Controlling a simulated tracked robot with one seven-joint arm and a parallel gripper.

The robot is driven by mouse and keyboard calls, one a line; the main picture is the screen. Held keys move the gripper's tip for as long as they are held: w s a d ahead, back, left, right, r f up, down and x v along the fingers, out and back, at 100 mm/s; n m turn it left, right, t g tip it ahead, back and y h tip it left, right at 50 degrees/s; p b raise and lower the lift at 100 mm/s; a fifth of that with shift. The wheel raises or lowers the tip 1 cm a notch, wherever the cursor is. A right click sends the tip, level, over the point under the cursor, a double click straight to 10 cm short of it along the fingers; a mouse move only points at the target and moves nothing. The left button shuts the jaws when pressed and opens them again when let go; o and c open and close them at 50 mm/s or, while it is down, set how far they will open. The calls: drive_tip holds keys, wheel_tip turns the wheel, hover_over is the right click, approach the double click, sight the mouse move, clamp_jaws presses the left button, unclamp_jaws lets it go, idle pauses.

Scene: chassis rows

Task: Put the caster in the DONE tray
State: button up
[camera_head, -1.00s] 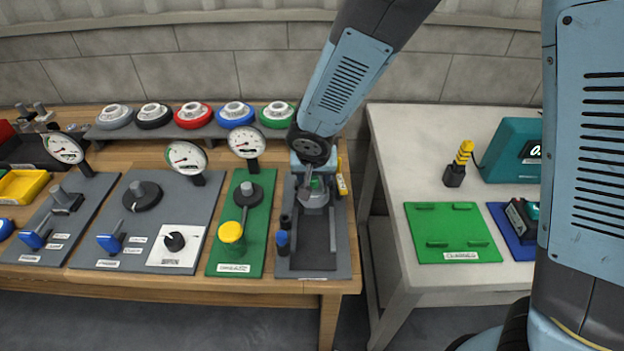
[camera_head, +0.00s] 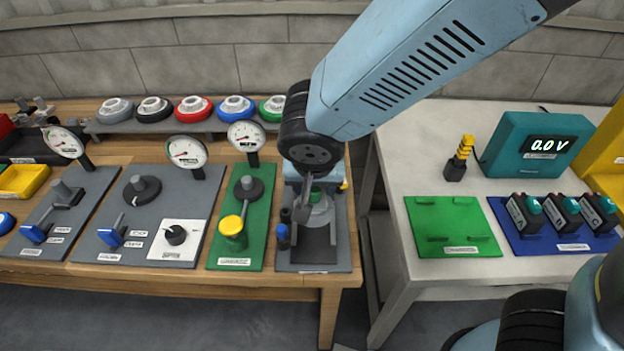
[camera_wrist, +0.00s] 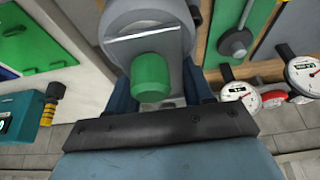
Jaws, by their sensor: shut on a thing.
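My gripper (camera_head: 308,203) is over the grey station plate at the right end of the wooden bench. It is shut on a grey round piece with a green stub, seemingly the caster (camera_head: 321,212). In the wrist view the green stub (camera_wrist: 152,75) and grey round part (camera_wrist: 150,22) sit between the fingers. Whether the caster touches the grey plate (camera_head: 314,268) is unclear. I cannot identify the DONE tray by a readable label; a yellow tray (camera_head: 24,182) stands at the far left.
A green station (camera_head: 238,255) with a yellow-topped part and a gauge (camera_head: 246,136) stands left of my gripper. A blue-topped peg (camera_head: 282,236) is close by. On the white table are a green mat (camera_head: 455,230), several batteries and a teal meter (camera_head: 533,150). A gap separates the tables.

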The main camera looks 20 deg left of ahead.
drive_tip(key=shift+r, duration=0.1)
drive_tip(key=shift+r, duration=2.2)
drive_tip(key=shift+w, duration=0.15)
